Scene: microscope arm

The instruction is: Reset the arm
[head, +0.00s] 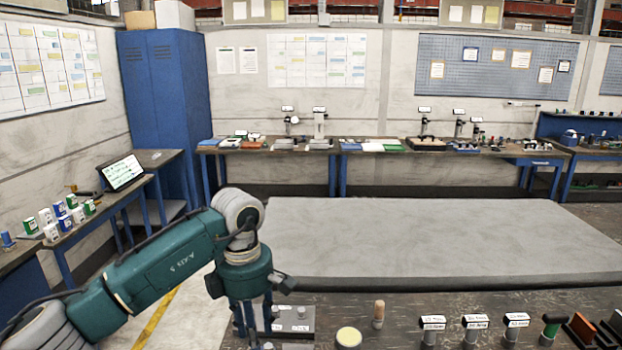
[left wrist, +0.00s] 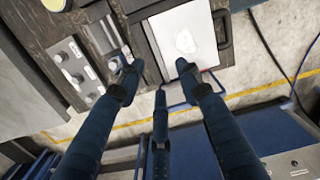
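My left gripper (head: 254,322) hangs fingers-down at the front edge of the near workbench (head: 400,300), left of its middle. In the left wrist view its dark blue fingers (left wrist: 157,72) are spread wide with nothing between the tips. Under and beyond them lies a white plate (left wrist: 170,40) with a whitish patch, in a dark frame. A grey panel with several knobs (left wrist: 82,72) lies left of the fingers; in the head view a panel (head: 296,318) shows partly behind the gripper. No microscope arm can be clearly made out. My right gripper is not in view.
On the near bench stand a yellow-topped pot (head: 348,337), a wooden peg (head: 378,314), several labelled posts (head: 474,326) and a green-handled tool (head: 550,328). A large bare grey surface (head: 420,235) lies behind. A side table holds a tablet (head: 122,172).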

